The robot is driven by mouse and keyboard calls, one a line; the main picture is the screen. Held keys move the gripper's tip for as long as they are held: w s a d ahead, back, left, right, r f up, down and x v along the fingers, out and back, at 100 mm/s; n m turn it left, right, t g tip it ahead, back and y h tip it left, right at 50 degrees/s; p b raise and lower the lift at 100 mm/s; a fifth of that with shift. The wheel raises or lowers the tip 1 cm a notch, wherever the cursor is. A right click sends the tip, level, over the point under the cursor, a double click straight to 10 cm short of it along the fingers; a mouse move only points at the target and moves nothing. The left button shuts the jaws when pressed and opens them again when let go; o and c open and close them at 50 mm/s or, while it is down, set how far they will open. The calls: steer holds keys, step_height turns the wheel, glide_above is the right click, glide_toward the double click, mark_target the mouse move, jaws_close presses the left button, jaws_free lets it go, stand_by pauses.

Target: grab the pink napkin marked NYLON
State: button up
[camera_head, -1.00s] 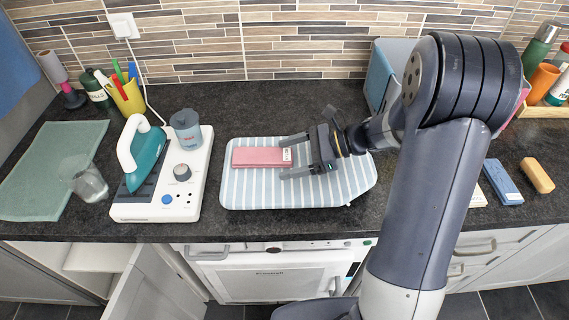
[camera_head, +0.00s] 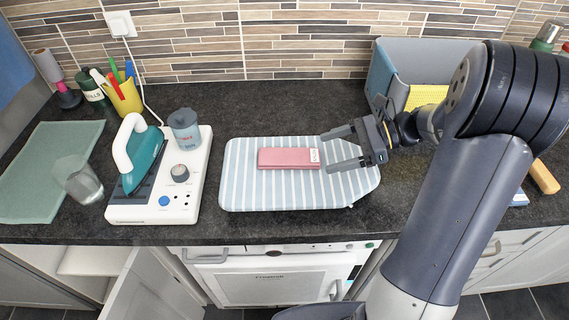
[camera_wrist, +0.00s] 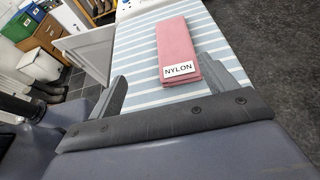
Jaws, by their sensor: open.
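The pink napkin (camera_head: 288,158) lies flat and folded on the blue-and-white striped ironing board (camera_head: 240,193). Its white label reading NYLON is at the end facing my gripper, clear in the wrist view on the napkin (camera_wrist: 175,40). My gripper (camera_head: 326,153) is open and empty, with its fingertips just right of the labelled end in the head view. In the wrist view my gripper (camera_wrist: 162,68) has the label end between its two fingers, closer to the right one. I cannot tell its exact height above the board.
A white panel (camera_head: 185,208) with a teal iron (camera_head: 146,158) and a grey-blue cup (camera_head: 185,128) stands left. A glass (camera_head: 83,184) and green mat (camera_head: 40,165) are further left. A grey box (camera_head: 440,62) with a yellow item (camera_head: 427,96) stands behind my arm.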

mark_target(290, 156)
steer(key=shift+w+d+f+b, duration=0.3)
steer(key=shift+w+d+b, duration=0.3)
steer(key=shift+b, duration=0.3)
steer(key=shift+a, duration=0.25)
steer(key=x, duration=0.4)
steer(key=shift+w+a+r, duration=0.15)
steer(key=shift+a, duration=0.15)
steer(key=shift+w+r+p+x, duration=0.1)
steer(key=shift+w+p+x, duration=0.1)
steer(key=shift+x, duration=0.7)
steer(key=shift+w+r+p+x, duration=0.1)
steer(key=shift+p+x, duration=0.1)
steer(key=shift+x, duration=0.7)
steer(key=shift+w+r+p+x, duration=0.1)
steer(key=shift+p+x, duration=0.1)
steer(key=shift+x, duration=0.7)
steer(key=shift+a, duration=0.1)
steer(key=shift+c, duration=0.2)
steer(key=c, duration=1)
